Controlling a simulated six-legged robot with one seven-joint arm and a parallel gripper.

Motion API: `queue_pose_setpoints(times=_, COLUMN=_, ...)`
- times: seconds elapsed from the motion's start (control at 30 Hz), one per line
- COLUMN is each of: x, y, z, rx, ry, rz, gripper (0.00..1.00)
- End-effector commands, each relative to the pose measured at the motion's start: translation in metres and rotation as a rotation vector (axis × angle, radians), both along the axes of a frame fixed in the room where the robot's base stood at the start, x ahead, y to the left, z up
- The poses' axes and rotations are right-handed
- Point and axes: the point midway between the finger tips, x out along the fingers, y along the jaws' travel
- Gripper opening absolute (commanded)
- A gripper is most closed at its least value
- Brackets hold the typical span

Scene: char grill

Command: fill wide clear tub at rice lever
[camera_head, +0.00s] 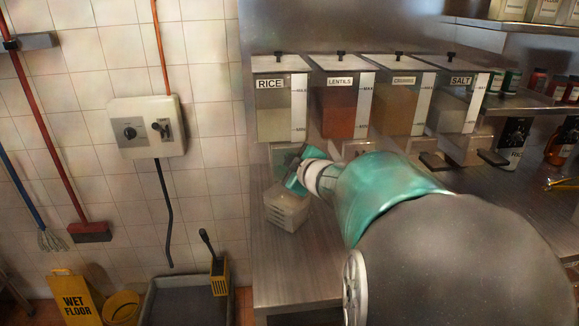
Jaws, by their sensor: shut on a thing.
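The wide clear tub (287,213) is low on the left, over the left end of the steel counter and below the rice dispenser. I cannot tell whether its base touches the counter. My gripper (294,181) reaches in from the right and is shut at the tub's upper edge; its fingertips are partly hidden. The rice dispenser (283,119), labelled RICE, is the leftmost bin and holds pale grain. My gripper and wrist cover the area below its front, so the rice lever is not clearly visible. The contents of the tub are unclear.
The counter (283,275) is bare in front of the tub. A wall switch box (147,126) is on the left. A wet floor sign (76,299) stands below.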

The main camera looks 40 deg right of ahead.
Motion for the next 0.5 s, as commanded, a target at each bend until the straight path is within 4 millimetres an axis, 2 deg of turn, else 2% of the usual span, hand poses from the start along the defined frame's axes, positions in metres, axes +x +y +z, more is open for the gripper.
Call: queue_pose_setpoints(times=0.5, x=0.0033, y=0.0011, z=0.0023, rx=0.028, ry=0.045, rz=0.0, gripper=0.0)
